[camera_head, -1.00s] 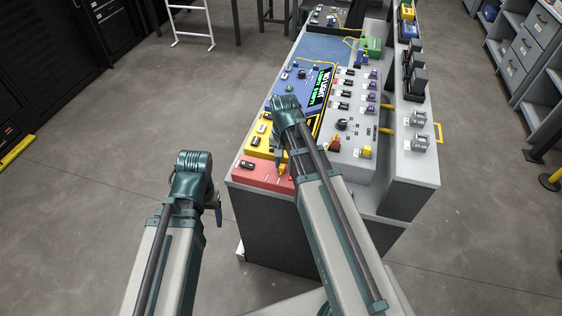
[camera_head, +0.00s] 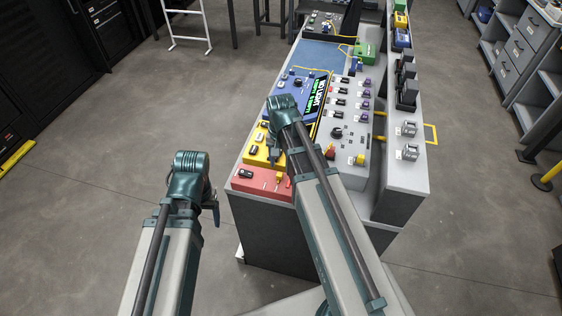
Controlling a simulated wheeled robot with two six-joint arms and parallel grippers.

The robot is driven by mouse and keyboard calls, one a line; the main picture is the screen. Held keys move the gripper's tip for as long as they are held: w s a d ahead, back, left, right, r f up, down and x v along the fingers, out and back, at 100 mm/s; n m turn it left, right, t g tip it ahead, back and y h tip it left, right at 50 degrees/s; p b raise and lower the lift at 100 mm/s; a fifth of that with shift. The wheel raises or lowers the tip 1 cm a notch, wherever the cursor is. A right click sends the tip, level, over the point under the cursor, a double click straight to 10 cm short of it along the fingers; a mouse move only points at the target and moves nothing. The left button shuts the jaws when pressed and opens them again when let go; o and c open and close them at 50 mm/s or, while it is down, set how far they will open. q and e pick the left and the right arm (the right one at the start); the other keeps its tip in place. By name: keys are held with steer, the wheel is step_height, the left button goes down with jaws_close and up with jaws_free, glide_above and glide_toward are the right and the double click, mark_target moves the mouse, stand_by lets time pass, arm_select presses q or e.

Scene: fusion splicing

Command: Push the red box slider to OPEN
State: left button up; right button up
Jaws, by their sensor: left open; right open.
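The red box (camera_head: 262,183) sits at the near left corner of the workbench. A dark slider (camera_head: 245,174) shows on its top left, and a yellow part (camera_head: 279,177) stands on its right. The slider's setting is too small to read. My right gripper (camera_head: 277,153) is over the yellow box, just beyond the red box. It is small and partly hidden by my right arm. My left gripper (camera_head: 215,212) is off the bench, in the air to the left of the red box, and is seen from the side. Nothing shows in either gripper.
Beyond the red box are a yellow box (camera_head: 256,151), a blue panel with a screen (camera_head: 303,83) and a blue mat (camera_head: 322,54). A grey panel with several knobs (camera_head: 346,128) is on the right. A raised shelf (camera_head: 405,180) borders it.

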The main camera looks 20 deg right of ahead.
mark_target(281, 174)
arm_select(q)
step_height(281, 174, up, 9)
steer(key=p, duration=0.7)
steer(key=shift+p, duration=0.4)
arm_select(e)
step_height(281, 174, up, 9)
